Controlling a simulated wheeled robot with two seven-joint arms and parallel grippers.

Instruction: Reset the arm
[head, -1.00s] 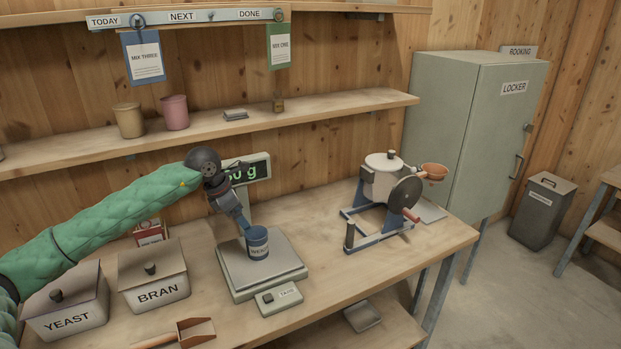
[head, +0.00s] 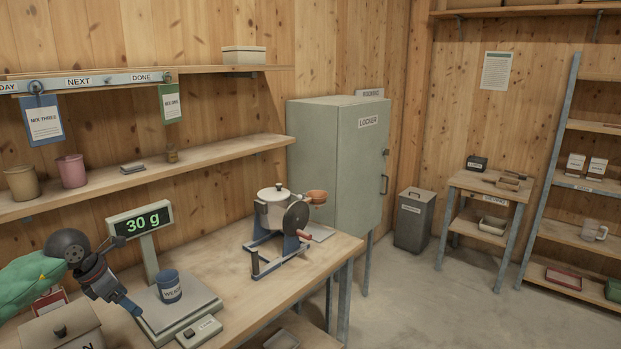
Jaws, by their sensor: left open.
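My left gripper (head: 132,306) is open and empty at the lower left, its arm in a green sleeve. It points down and right, left of a blue cup (head: 168,286) and apart from it in the picture. The cup stands upright on the scale's plate (head: 205,292); its label is too small to read fully. The scale's display (head: 141,221) reads 30 g. My right gripper is not in view.
A mixer with a crank (head: 275,215) stands on the bench to the right. A locker (head: 335,160), a bin (head: 414,220) and a side table (head: 490,186) stand farther right. The floor between is clear.

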